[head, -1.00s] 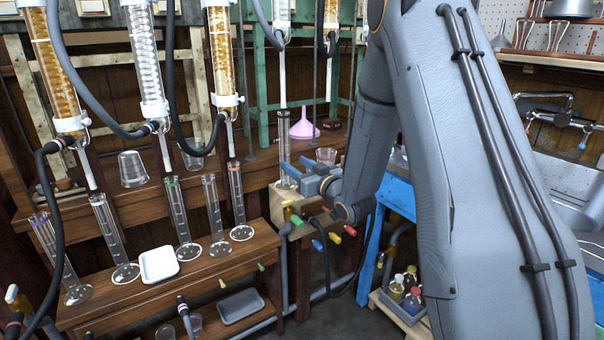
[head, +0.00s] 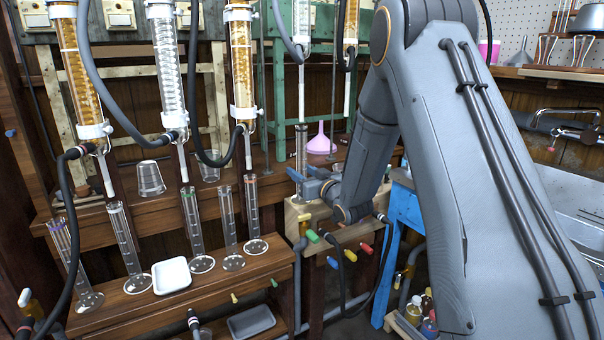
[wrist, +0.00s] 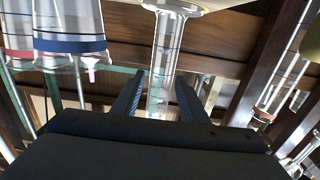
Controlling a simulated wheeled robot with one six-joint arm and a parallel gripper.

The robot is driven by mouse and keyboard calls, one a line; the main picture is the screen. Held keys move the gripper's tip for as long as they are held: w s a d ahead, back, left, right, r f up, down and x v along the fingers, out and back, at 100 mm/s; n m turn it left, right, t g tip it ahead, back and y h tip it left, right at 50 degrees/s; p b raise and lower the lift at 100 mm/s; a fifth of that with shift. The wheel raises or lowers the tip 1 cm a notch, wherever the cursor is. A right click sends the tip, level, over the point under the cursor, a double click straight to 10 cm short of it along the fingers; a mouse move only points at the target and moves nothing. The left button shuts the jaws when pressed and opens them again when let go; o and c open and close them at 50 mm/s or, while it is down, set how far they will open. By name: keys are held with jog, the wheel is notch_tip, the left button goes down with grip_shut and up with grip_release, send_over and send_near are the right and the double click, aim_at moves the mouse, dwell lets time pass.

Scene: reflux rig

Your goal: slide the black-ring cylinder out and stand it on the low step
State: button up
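A clear, slender cylinder (head: 301,150) stands upright on a pale wooden block under a glass column's drip tube; its ring looks dark but is too small to be sure. My gripper (head: 305,174) is at its lower part in the head view. In the wrist view the cylinder (wrist: 162,75) lies between the two fingers of my gripper (wrist: 160,92), with narrow gaps seeming to show beside it. The low step (head: 120,318) is the front wooden shelf at lower left, holding several ringed cylinders and a white tray (head: 171,275).
A pink funnel (head: 319,145) stands just right of the cylinder. Coloured valve handles (head: 340,248) and a black hose are below my gripper. Glass columns and hoses hang above the step. Beakers (head: 150,178) stand on the upper shelf.

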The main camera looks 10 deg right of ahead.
jog(key=c, duration=0.8)
jog(key=shift+r+p, duration=0.35)
jog(key=shift+r, duration=0.05)
jog(key=shift+p+v, duration=1.7)
jog(key=shift+v, duration=2.8)
jog(key=shift+r, duration=0.1)
